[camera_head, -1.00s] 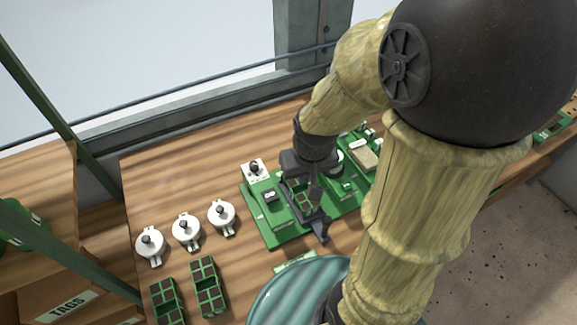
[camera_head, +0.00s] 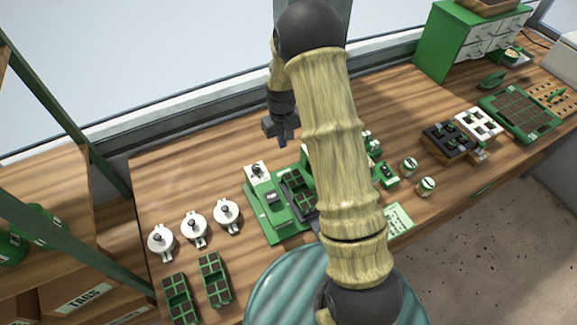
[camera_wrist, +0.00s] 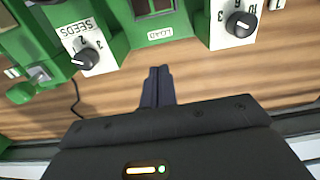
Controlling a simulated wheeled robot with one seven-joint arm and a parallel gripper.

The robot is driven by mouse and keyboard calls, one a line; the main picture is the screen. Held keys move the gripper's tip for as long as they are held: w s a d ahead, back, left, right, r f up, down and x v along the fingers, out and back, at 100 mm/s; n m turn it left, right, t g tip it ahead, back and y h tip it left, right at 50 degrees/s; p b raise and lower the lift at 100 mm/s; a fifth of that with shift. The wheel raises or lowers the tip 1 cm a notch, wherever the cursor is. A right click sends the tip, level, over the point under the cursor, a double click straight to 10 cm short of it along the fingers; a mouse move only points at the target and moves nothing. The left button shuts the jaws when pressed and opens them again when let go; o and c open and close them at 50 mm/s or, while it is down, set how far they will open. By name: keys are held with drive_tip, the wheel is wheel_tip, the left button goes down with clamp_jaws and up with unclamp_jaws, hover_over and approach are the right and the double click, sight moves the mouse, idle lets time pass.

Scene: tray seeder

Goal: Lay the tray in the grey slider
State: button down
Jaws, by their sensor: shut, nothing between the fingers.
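A green tray with dark soil-coloured cells (camera_head: 297,184) lies on the green seeder (camera_head: 267,212), at the slider position. Dark grey slider parts (camera_head: 314,213) show beside it, partly hidden behind my arm; I cannot tell how flat it sits. In the wrist view a corner of brown cells in a green frame (camera_wrist: 162,7) shows at the top edge, above the LOAD label. My gripper (camera_head: 284,141) is shut and empty, raised behind the seeder and apart from the tray. Its closed fingers (camera_wrist: 157,70) point at the seeder in the wrist view.
Two more green trays (camera_head: 214,278) and several white lidded pots (camera_head: 226,214) stand left of the seeder. White dial plates (camera_wrist: 237,24) flank the LOAD area. Small jars (camera_head: 426,187) and dark and white blocks (camera_head: 448,140) stand to the right. Bare wood lies back left.

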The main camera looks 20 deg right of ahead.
drive_tip(key=shift+f, duration=0.1)
wheel_tip(320, 180, down, 10)
drive_tip(key=p, duration=0.4)
drive_tip(key=s, duration=0.1)
drive_tip(key=s+p, duration=0.2)
drive_tip(key=shift+s+d+r, duration=0.2)
drive_tip(key=shift+d+r, duration=0.1)
drive_tip(key=shift+d, duration=0.05)
drive_tip(key=shift+s+f, duration=0.15)
drive_tip(key=shift+s, duration=0.1)
drive_tip(key=shift+d, duration=0.1)
